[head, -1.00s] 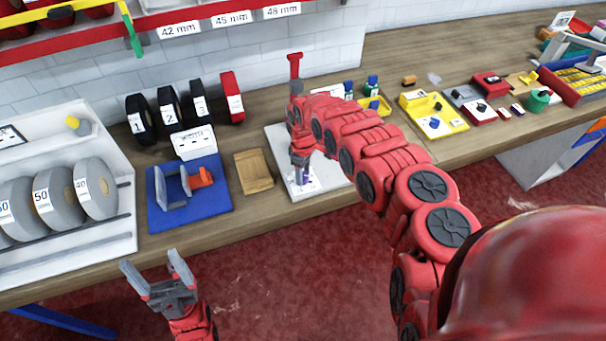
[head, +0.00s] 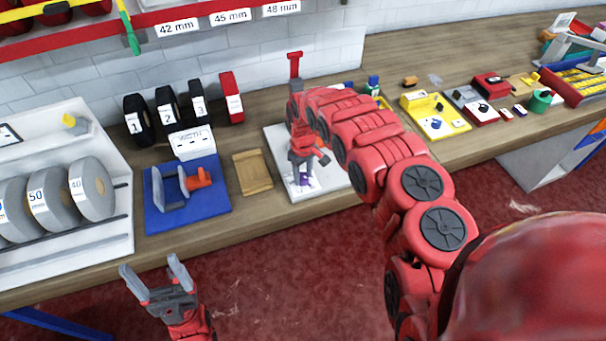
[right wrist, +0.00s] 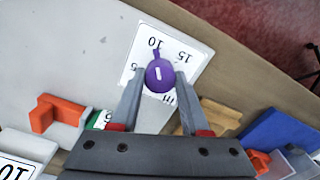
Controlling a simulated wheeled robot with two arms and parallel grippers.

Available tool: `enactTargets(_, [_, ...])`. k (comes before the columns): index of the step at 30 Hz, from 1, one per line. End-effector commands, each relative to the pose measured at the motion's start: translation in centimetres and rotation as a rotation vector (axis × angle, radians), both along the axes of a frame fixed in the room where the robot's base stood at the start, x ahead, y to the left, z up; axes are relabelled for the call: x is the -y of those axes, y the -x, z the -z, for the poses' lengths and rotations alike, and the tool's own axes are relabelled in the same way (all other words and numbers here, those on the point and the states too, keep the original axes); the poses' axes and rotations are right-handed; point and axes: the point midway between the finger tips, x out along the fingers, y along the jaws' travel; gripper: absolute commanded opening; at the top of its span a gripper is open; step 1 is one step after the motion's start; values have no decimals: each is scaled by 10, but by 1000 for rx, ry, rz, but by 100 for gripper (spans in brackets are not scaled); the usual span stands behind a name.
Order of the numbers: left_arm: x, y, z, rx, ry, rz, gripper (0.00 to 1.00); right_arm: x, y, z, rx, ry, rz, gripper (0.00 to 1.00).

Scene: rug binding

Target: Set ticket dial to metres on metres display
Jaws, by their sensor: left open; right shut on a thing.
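The ticket dial is a purple knob (right wrist: 160,75) on a white number card (right wrist: 193,50) marked 5, 10 and 15. Its small nub points close to the 10. My right gripper (right wrist: 160,82) is shut on the knob, one finger on each side. In the head view the purple knob (head: 304,180) shows under my right gripper (head: 302,170), on a white board (head: 330,178). A white card (right wrist: 17,168) reading 10 is cut off at the lower left of the wrist view; I cannot tell whether it is the metres display. My left gripper (head: 158,280) is open and empty, in front of the bench.
A wooden block (head: 253,172) and a blue fixture (head: 215,205) stand left of the board. Black numbered rolls (head: 167,110) stand behind, and grey rolls (head: 92,190) at far left. An orange piece (right wrist: 62,110) stands on the board. Yellow and red fixtures lie to the right.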

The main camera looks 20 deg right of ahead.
Motion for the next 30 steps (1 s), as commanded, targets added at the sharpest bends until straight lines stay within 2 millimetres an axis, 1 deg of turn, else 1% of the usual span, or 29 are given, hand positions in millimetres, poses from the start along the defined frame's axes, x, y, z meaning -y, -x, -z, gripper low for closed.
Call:
enactTargets(5, [0,0,0,0,0,0,78,0,-2,-2,6,1,-1,0])
enactTargets(6, [0,0,0,0,0,0,78,0,-2,-2,6,1,-1,51])
enactTargets(10, [0,0,0,0,0,0,78,0,-1,-1,4,0,-1,75])
enactTargets(11, [0,0,0,0,0,0,78,0,-1,-1,4,1,-1,76])
enactTargets(19, [0,0,0,0,0,0,78,0,-1,-1,2,0,-1,76])
enactTargets(22, [0,0,2,0,0,0,78,0,-2,-4,3,1,-2,76])
enactTargets(26, [0,0,7,0,0,0,78,0,-1,-14,0,1,-2,76])
enactTargets(30, [0,0,15,0,0,0,78,1,-2,-33,5,4,-3,76])
